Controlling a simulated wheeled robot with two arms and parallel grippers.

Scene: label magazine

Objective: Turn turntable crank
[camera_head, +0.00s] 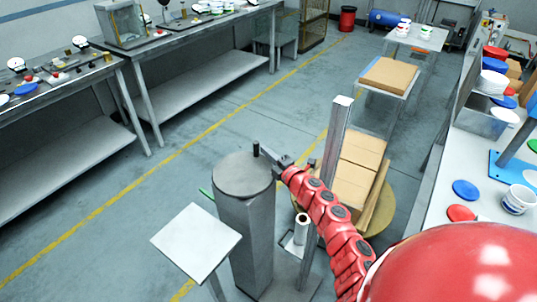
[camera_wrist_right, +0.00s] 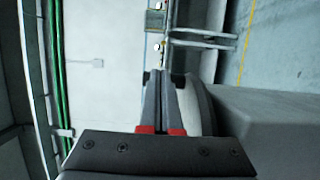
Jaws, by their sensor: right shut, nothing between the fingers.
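A grey column with a round top (camera_head: 235,175) stands in the middle of the head view. A short dark upright peg (camera_head: 256,149), which looks like the crank handle, stands at the far right of that top. My right gripper (camera_head: 271,156) reaches in from the right at the peg. Its fingers are closed together and look beside or against the peg; contact is unclear. In the right wrist view the fingers (camera_wrist_right: 163,85) are together, with dark bits at both sides of the tips. A tan round turntable (camera_head: 399,208) carries stacked cardboard boxes (camera_head: 358,165). My left gripper is out of view.
A grey mast (camera_head: 337,135) and a film roll (camera_head: 301,230) stand between column and boxes. A white square-topped stand (camera_head: 195,242) is in front. Workbenches (camera_head: 200,30) line the back left. A table with lids and tubs (camera_head: 470,165) is at right. The left floor is clear.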

